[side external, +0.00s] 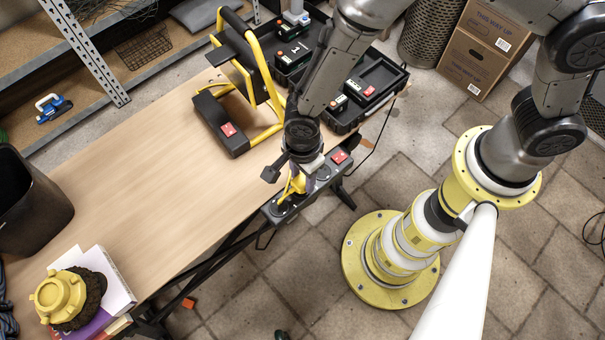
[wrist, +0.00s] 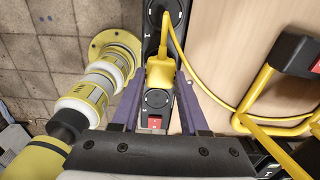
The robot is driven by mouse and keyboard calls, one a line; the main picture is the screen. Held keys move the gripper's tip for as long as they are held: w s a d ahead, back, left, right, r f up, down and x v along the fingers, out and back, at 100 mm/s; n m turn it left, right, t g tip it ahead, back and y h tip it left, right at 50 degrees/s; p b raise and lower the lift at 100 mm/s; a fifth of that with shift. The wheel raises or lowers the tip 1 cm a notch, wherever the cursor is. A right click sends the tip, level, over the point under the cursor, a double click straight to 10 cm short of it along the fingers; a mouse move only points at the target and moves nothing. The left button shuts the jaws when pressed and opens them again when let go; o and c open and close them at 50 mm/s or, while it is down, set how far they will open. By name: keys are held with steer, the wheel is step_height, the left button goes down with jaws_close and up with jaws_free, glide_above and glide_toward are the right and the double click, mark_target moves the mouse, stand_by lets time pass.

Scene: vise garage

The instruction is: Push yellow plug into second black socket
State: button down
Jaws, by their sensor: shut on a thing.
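A black power strip (side external: 310,188) lies along the table's edge, with a red switch at its far end. In the wrist view, one black socket (wrist: 157,99) shows between the switch (wrist: 155,122) and the yellow plug, and another socket (wrist: 156,14) shows at the top. The yellow plug (wrist: 160,72) is over the strip between these two sockets and hides what is beneath it. My gripper (wrist: 160,76) is shut on the plug, one finger on each side. The plug also shows in the side view (side external: 297,184). I cannot tell how deep the plug sits.
The plug's yellow cable (wrist: 207,92) loops over the table to a yellow-framed work lamp (side external: 262,80). An open black toolbox (side external: 375,82) is behind the strip. Books with a yellow object (side external: 58,297) and a black bin (side external: 28,205) are at left. The table's middle (side external: 150,180) is clear.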

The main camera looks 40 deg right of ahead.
mark_target(303, 180)
steer(key=shift+f, duration=0.55)
stand_by(0.4)
steer(key=shift+c, duration=1.7)
jaws_free()
step_height(303, 180, up, 14)
steer(key=shift+f, duration=0.1)
